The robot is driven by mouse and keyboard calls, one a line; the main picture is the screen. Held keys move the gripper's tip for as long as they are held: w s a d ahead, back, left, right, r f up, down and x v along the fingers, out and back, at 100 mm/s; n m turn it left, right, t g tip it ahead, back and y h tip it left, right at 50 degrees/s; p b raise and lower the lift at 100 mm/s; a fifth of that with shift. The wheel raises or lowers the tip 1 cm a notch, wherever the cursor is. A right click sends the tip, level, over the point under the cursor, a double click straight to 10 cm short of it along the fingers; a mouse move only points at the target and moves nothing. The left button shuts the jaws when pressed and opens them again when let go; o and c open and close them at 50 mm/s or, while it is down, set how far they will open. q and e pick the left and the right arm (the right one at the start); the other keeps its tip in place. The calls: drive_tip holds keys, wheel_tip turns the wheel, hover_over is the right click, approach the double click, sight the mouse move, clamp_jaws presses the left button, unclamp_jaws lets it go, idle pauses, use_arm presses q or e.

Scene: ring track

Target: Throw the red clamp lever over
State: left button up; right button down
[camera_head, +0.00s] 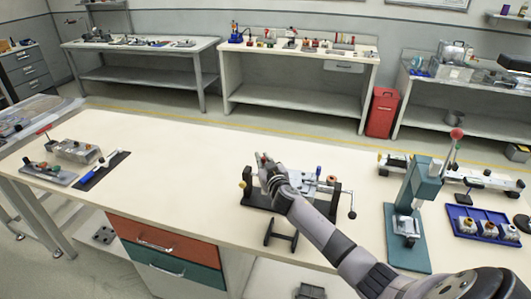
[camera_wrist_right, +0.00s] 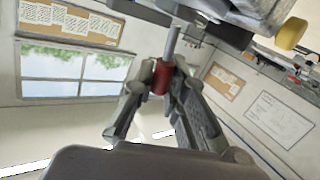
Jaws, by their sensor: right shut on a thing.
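The red clamp lever is a metal rod with a red grip (camera_wrist_right: 161,77). In the right wrist view the red grip sits between my two fingers, and the rod runs up toward the fixture. My right gripper (camera_head: 264,162) is shut on the red grip, at the left part of the black clamp fixture (camera_head: 262,202) on the near bench. It also shows in the right wrist view (camera_wrist_right: 158,82). In the head view my fingers and arm hide the lever and part of the fixture. My left gripper is not in view.
The fixture has a yellow knob (camera_head: 243,184) at left and a black crank (camera_head: 351,213) at right. A teal press (camera_head: 418,206) and a blue tray (camera_head: 466,231) stand to the right. A grey plate with parts (camera_head: 58,178) is far left.

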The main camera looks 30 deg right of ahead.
drive_tip(key=n+g+p, duration=0.1)
drive_tip(key=p, duration=0.1)
drive_tip(key=w+a+n+g+p, duration=0.1)
drive_tip(key=p, duration=0.1)
drive_tip(key=shift+w+r+n+p, duration=0.1)
drive_tip(key=shift+w+n+p, duration=0.05)
drive_tip(key=shift+n+p, duration=0.2)
drive_tip(key=shift+w+a+f+n+g+h+p, duration=0.2)
drive_tip(key=shift+f+n+g+p, duration=0.1)
drive_tip(key=shift+n+g+p, duration=0.1)
drive_tip(key=shift+w+a+f+n+g+h+p, duration=0.15)
drive_tip(key=shift+f+n+g+h+p, duration=0.1)
drive_tip(key=shift+n+g+p, duration=0.15)
drive_tip(key=shift+w+a+f+n+g+h, duration=0.15)
drive_tip(key=shift+f+n+g, duration=0.2)
drive_tip(key=shift+n+g, duration=0.1)
drive_tip(key=shift+w+a+f+n+g+h, duration=0.15)
drive_tip(key=shift+f+n+g, duration=0.15)
drive_tip(key=shift+g, duration=0.15)
drive_tip(key=c, duration=1.6)
unclamp_jaws()
drive_tip(key=shift+s, duration=0.1)
drive_tip(key=shift+v, duration=3.95)
